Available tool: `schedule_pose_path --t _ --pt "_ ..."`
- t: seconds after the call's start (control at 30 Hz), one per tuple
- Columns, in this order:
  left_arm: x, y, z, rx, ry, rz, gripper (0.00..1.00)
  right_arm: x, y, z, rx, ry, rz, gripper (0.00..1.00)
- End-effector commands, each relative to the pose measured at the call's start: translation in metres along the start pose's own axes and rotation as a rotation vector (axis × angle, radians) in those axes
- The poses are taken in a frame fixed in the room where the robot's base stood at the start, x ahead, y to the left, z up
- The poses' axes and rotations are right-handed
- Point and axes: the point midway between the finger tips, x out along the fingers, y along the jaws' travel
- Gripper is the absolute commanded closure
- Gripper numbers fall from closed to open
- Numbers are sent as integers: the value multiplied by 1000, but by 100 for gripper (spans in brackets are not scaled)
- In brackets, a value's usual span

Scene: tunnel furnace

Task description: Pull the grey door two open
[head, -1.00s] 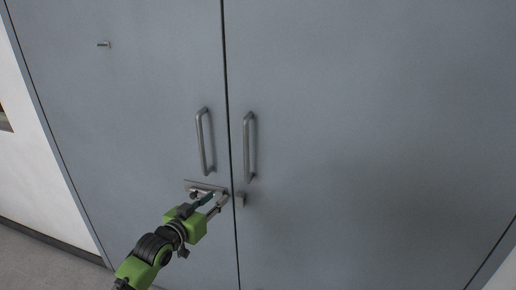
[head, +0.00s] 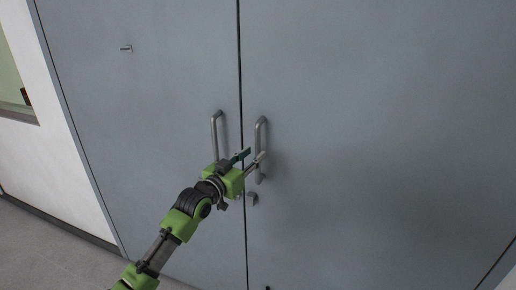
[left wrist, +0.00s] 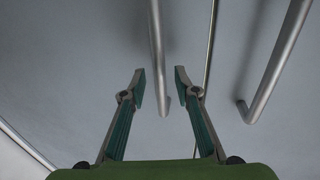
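Two grey doors stand shut side by side, a left one (head: 150,95) and a right one (head: 370,120), with a thin dark seam between them. Each has an upright metal bar handle near the seam: the left handle (head: 214,130) and the right handle (head: 260,130). My left gripper (head: 252,157) is open and empty in front of the handles' lower parts. In the left wrist view, the left handle (left wrist: 156,45) lines up between the open fingers (left wrist: 160,80); I cannot tell whether they are around it. The right handle (left wrist: 275,65) is farther right. My right gripper is not in view.
A small latch part (head: 252,198) sits below the handles, partly hidden by my gripper. A small peg (head: 126,48) sticks out of the left door. A white wall (head: 50,150) and grey floor (head: 50,240) lie to the left.

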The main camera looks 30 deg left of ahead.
Motion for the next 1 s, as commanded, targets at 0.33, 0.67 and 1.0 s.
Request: schedule_pose_path --t 0.33,0.67,1.0 --pt "35 0 0 -1 -1 0 71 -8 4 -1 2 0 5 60" --pt "37 1 0 -1 0 1 71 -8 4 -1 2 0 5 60" --pt "37 1 0 -1 0 0 100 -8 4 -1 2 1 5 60"
